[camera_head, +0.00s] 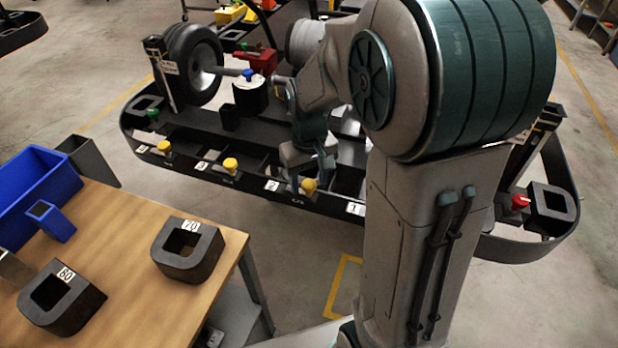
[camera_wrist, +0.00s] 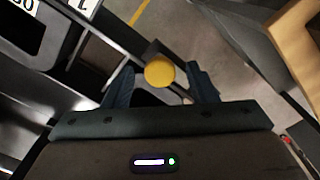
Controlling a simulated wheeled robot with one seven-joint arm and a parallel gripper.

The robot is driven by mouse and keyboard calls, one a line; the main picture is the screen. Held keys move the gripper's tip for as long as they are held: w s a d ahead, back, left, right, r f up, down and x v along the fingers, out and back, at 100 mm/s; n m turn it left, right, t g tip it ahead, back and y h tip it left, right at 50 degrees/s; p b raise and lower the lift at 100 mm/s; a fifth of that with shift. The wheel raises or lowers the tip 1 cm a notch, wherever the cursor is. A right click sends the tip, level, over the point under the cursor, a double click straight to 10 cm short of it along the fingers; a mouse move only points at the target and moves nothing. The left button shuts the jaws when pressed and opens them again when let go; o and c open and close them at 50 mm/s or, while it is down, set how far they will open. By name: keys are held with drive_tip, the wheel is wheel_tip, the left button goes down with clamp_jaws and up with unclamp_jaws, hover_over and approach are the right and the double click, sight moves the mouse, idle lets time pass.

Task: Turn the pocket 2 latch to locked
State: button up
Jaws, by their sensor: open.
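The rack edge (camera_head: 252,183) carries pocket labels 4 to 1 from left to right. A yellow latch knob (camera_head: 309,185) sits just right of the 2 label (camera_head: 272,185); I take it as the pocket 2 latch. My gripper (camera_head: 308,170) is at this knob, pointing down. In the wrist view the round yellow knob (camera_wrist: 160,71) lies between the two dark fingertips of my gripper (camera_wrist: 163,82), with a gap on each side. The jaws are open and not closed on it. The latch's turned position cannot be told.
Other yellow knobs stand by label 3 (camera_head: 230,165) and label 4 (camera_head: 164,148). A wheel (camera_head: 193,62) and a red part (camera_head: 258,60) are on the rack. A wooden table (camera_head: 120,230) with dark blocks and a blue bin (camera_head: 35,190) stands at left.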

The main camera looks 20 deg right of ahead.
drive_tip(key=c, duration=1)
drive_tip(key=shift+o, duration=0.2)
drive_tip(key=m, duration=0.4)
drive_tip(key=shift+m, duration=0.4)
drive_tip(key=m+p, duration=0.1)
drive_tip(key=m, duration=0.8)
drive_tip(key=shift+p, duration=0.4)
drive_tip(key=shift+m+p, duration=0.45)
drive_tip(key=shift+m, duration=1.55)
